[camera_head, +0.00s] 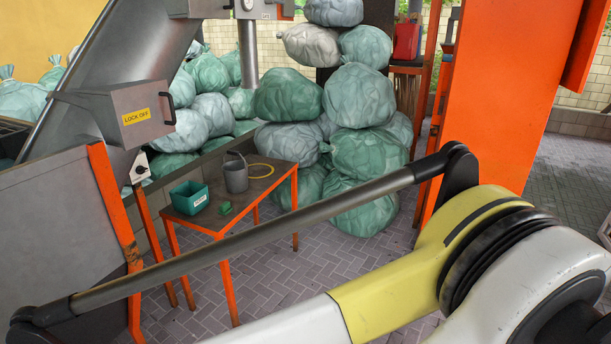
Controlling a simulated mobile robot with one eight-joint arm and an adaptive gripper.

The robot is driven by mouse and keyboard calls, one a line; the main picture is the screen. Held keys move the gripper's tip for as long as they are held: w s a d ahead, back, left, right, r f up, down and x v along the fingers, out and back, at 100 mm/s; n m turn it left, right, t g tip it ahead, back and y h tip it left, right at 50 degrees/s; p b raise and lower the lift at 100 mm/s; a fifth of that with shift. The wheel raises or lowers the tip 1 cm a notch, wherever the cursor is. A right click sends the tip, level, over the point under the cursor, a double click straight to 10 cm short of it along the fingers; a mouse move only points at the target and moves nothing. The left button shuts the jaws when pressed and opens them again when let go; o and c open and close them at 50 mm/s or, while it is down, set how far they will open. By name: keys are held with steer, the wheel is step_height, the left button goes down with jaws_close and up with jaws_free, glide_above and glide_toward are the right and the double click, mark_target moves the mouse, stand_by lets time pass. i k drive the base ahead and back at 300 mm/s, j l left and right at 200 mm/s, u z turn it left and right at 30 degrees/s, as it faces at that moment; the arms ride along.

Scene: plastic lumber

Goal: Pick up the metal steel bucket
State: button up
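The metal steel bucket (236,177) is a small grey container standing upright on a brown-topped table (205,220) with orange legs. A grey handle or spout shape rises at its top. My arm crosses the foreground from lower left to right, nearer the camera than the table. My gripper is not in view.
Several stuffed green bags (365,152) are piled behind. A grey machine (60,225) stands left, an orange post (490,95) right. Paved floor (285,262) is open in front.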

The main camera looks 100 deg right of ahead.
mark_target(235, 173)
steer(key=z, duration=3.05)
steer(key=i+l+z, duration=0.15)
steer(key=i+l, duration=0.15)
steer(key=i, duration=0.3)
steer(key=i+l+z, duration=0.2)
steer(key=i, duration=0.4)
steer(key=i+l+z, duration=0.15)
steer(key=i, duration=0.45)
